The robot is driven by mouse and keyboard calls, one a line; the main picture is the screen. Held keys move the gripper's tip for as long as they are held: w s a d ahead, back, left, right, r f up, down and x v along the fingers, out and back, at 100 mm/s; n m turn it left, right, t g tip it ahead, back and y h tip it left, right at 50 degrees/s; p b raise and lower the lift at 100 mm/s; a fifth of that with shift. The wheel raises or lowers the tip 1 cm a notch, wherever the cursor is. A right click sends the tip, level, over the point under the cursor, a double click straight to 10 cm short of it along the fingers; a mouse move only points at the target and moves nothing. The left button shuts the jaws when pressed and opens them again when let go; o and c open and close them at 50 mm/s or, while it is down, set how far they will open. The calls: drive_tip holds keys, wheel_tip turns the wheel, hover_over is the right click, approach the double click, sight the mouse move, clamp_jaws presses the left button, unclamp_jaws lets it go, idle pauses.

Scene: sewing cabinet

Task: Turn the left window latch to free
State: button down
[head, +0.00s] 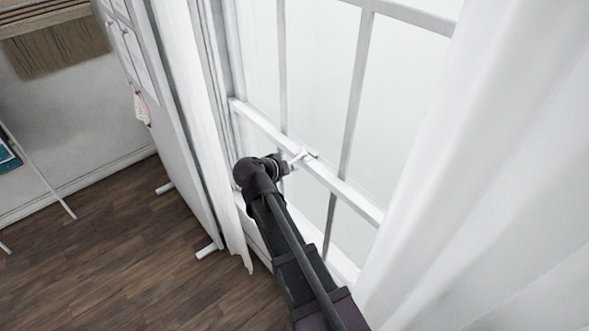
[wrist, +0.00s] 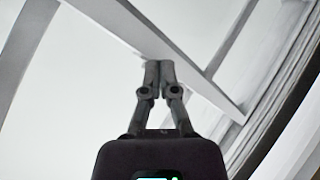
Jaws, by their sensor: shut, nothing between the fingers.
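The window (head: 320,75) has white sashes and a white cross rail (head: 346,190) in the head view. A small pale latch-like piece (head: 308,155) sits on the rail, just beyond my gripper (head: 292,163). I cannot make out which way its lever points. In the wrist view my gripper (wrist: 158,66) has its two fingers together and empty, with the tips over the white rail (wrist: 125,22). The latch is not clear there and may be hidden behind the fingertips. I cannot tell whether the fingers touch it.
A white curtain (head: 500,190) hangs close on the right of the window, and another (head: 200,110) hangs on the left. A white panel (head: 165,125) on feet stands left of that curtain. Wooden floor (head: 115,245) is open at the lower left.

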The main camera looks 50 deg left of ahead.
drive_tip(key=shift+s+a, duration=0.1)
drive_tip(key=shift+a, duration=0.1)
drive_tip(key=shift+r, duration=0.15)
idle(0.3)
drive_tip(key=shift+a+r+p, duration=0.6)
drive_tip(key=shift+r+p, duration=0.3)
drive_tip(key=shift+p, duration=0.15)
drive_tip(key=s+a+r+p, duration=0.4)
drive_tip(key=s+r+p, duration=0.3)
drive_tip(key=shift+s+a, duration=0.25)
drive_tip(key=shift+a, duration=0.05)
